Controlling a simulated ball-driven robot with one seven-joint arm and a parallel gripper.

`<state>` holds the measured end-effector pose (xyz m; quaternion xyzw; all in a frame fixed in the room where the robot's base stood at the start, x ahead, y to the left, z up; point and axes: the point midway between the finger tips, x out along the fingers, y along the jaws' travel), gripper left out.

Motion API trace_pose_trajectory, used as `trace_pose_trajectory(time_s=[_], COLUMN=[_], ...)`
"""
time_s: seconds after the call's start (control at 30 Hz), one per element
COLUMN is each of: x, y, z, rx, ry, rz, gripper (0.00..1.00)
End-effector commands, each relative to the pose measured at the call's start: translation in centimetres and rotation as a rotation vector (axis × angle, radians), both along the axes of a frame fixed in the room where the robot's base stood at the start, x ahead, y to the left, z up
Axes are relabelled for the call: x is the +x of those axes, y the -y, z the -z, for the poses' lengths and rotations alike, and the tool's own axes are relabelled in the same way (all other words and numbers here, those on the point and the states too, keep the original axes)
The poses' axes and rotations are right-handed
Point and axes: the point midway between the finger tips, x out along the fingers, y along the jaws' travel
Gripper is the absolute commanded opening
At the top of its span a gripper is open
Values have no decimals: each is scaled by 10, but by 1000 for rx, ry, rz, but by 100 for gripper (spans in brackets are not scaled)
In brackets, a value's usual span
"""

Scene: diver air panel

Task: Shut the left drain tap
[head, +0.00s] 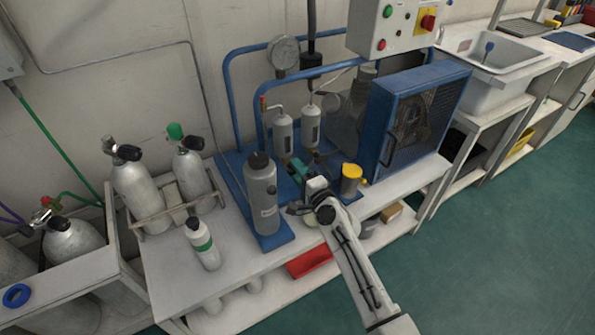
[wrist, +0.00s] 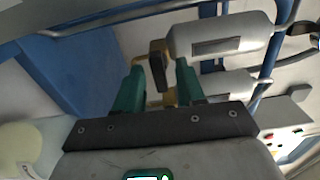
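Two pale grey filter cylinders hang side by side on the blue frame: the left one (head: 283,134) and the right one (head: 310,126). In the wrist view, turned sideways, the left cylinder (wrist: 222,36) is the upper one and the right cylinder (wrist: 225,85) is below it. The left drain tap (wrist: 158,56), brass with a dark handle, is at the left cylinder's lower end. My gripper (wrist: 160,74) is open, its green fingers on either side of this tap, with gaps showing. In the head view my gripper (head: 298,168) is below the cylinders; the tap is hard to make out there.
A tall grey cylinder (head: 262,195) stands close left of my gripper. A yellow-topped canister (head: 351,176) and the blue fan housing (head: 405,120) are to the right.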

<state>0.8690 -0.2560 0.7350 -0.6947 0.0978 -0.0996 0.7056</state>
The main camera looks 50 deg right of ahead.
Motion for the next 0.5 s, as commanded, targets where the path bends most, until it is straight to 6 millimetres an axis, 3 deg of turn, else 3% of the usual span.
trace_pose_trajectory(time_s=[0.5], x=[-83], y=[-23], z=[2], rx=[2], ry=[-3], rz=[1], gripper=[39])
